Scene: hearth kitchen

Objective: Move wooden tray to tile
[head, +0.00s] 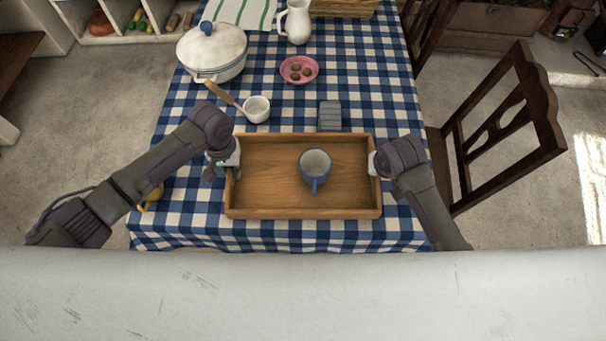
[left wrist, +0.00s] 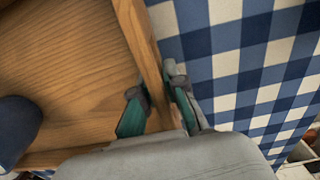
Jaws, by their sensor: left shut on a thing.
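The wooden tray (head: 270,205) is a shallow rectangular box at the near end of the table, with a blue-grey mug (head: 315,170) standing in it. My left gripper (head: 234,160) is shut on the tray's left wall. The left wrist view shows its fingers (left wrist: 158,105) on either side of that wooden wall (left wrist: 140,45). My right gripper (head: 374,163) is at the tray's right wall; its finger closure is not clear. A small grey ribbed slab (head: 330,116), perhaps the tile, lies just behind the tray. I cannot tell whether the tray is lifted.
The table has a blue checked cloth (head: 400,100). A white pot (head: 212,55), a small white cup (head: 257,109) with a wooden-handled utensil (head: 220,93), a pink bowl (head: 299,69) and a white jug (head: 296,22) stand farther back. A chair (head: 505,130) is at the right.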

